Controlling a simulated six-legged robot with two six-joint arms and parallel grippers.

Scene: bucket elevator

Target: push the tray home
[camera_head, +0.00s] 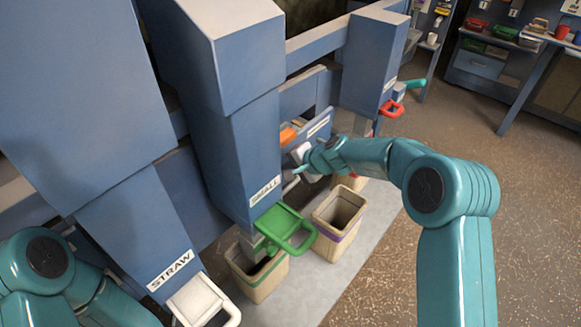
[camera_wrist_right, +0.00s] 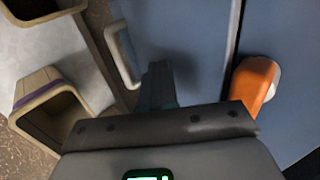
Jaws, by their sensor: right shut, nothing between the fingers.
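A blue tray front with a white label (camera_head: 319,126) shows between the two blue chutes in the head view. Its label is too small to read. My right gripper (camera_head: 298,172) is at the gap just right of the chute marked SMALL, partly hidden behind my wrist. In the right wrist view its dark, shut fingers (camera_wrist_right: 160,82) are empty in front of a blue panel (camera_wrist_right: 185,35). A pale handle (camera_wrist_right: 122,55) stands left of the fingers. I cannot tell whether they touch the panel. My left gripper is out of view; only its arm shows at lower left.
An orange part (camera_head: 287,136) sits beside the tray, also at right in the wrist view (camera_wrist_right: 255,84). A green-handled gate (camera_head: 284,224), a white-handled gate (camera_head: 198,300) and a red handle (camera_head: 391,108) stick out. Bins (camera_head: 338,218) stand below. Floor at right is clear.

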